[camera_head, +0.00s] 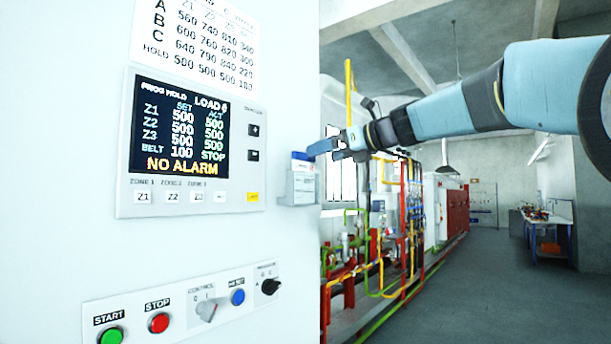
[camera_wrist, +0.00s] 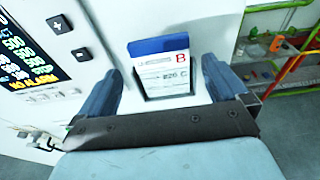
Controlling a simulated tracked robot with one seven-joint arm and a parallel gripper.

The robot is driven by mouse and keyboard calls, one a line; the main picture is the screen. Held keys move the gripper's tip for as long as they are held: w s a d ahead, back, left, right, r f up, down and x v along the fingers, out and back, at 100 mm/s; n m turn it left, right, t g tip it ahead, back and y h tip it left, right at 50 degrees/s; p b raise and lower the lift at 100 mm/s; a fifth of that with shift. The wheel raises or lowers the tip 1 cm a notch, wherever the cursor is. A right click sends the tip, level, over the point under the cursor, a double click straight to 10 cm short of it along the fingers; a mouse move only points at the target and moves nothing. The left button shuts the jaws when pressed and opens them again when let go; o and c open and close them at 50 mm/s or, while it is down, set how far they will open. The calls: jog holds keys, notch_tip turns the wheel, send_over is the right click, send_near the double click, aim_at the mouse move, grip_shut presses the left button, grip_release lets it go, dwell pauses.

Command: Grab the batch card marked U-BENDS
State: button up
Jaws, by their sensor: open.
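A white card with a blue top band (camera_wrist: 163,70) stands in the wrist view, showing a red letter B and a line of small print that is too blurred to read surely. In the head view the card's blue top (camera_head: 302,157) shows above a small pale holder (camera_head: 301,187) on the right edge of the white cabinet. My gripper (camera_wrist: 160,76) is open, with one blue finger on each side of the card in the picture and nothing between them that I can see touching. In the head view my gripper (camera_head: 330,149) is at the right of the card, close to it.
The cabinet's control panel (camera_head: 190,145) with a lit display is left of the card. Start, stop and other knobs (camera_head: 158,322) sit below. Pipes and red frames (camera_head: 400,220) run behind at the right. The grey floor (camera_head: 480,290) is open there.

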aim_at(306, 158)
jog(key=shift+x, duration=2.8)
jog(key=shift+s+r, duration=0.1)
jog(key=shift+r, duration=0.1)
jog(key=c, duration=0.7)
